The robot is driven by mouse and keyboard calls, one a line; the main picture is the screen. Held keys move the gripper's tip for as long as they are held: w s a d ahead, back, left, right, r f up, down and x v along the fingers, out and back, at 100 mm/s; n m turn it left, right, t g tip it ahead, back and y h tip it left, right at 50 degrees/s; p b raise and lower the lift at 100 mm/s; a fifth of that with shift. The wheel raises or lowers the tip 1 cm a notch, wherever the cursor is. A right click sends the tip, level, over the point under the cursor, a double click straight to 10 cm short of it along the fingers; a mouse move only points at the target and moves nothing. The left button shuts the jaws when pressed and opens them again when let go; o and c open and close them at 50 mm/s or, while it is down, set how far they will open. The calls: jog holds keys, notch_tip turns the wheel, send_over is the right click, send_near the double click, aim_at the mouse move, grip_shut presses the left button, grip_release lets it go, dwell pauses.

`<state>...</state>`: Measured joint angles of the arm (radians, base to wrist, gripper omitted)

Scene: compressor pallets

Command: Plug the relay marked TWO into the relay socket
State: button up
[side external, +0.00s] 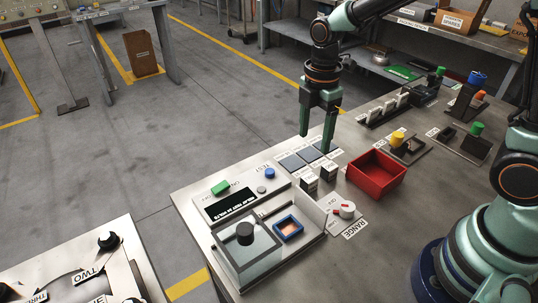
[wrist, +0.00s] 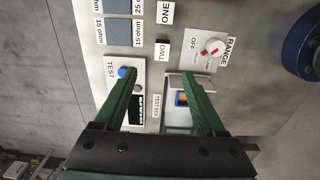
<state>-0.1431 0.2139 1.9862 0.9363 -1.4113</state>
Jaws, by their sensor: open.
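Two dark relays with white labels stand on the bench between the red bin and the test panel. The relay marked TWO (wrist: 162,50) shows in the wrist view beyond my fingertips; it appears to be the nearer one in the side view (side external: 308,186). The relay marked ONE (wrist: 165,13) stands beyond it. A blue-rimmed recess with orange inside (side external: 288,228) sits in the test box; I cannot tell whether it is the relay socket. My gripper (side external: 315,141) is open and empty, pointing down above the bench, apart from both relays.
A clear lid with a black knob (side external: 245,234) lies beside the recess. A RANGE dial (side external: 347,209) and a red bin (side external: 376,174) stand near the relays. The test panel carries a green switch (side external: 220,187) and a blue button (side external: 269,173). Grey labelled pads (side external: 292,162) lie behind.

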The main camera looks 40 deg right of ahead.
send_over(311, 176)
jog(key=f, duration=0.7)
jog(key=shift+w+a, duration=0.1)
jog(key=shift+a, duration=0.1)
jog(key=shift+d+f, duration=0.2)
jog(key=shift+f, duration=2.45)
grip_shut()
